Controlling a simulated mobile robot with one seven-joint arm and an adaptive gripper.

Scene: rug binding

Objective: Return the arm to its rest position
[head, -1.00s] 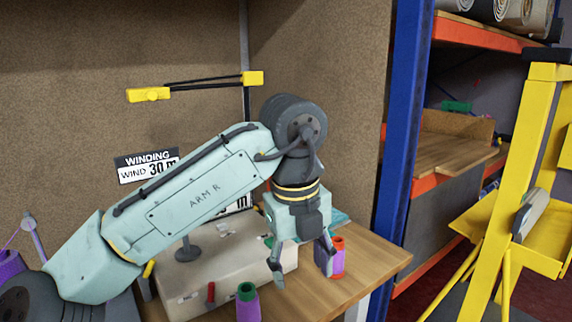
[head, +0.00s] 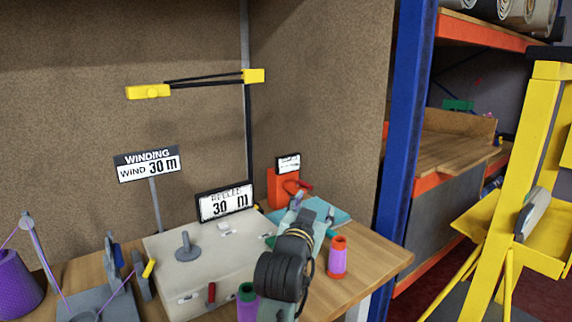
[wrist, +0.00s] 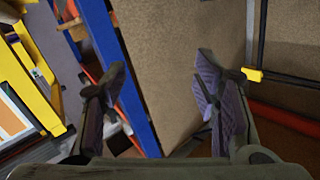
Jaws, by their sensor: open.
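My gripper (wrist: 160,100) is open and empty in the wrist view, with its two finger pads wide apart. Between and beyond the pads are the brown board wall (wrist: 165,55) and a blue post (wrist: 122,70). In the head view my arm is folded low at the front of the bench, its dark wrist joint (head: 285,265) towards the camera. The gripper's fingers are mostly hidden there behind my own wrist.
The wooden bench (head: 375,262) holds a pale winding machine (head: 215,258), a red device (head: 283,188) and a purple-and-orange spool (head: 338,258). A second spool (head: 247,303) stands close to my arm. A blue rack post (head: 405,130) and yellow frame (head: 530,150) are at right.

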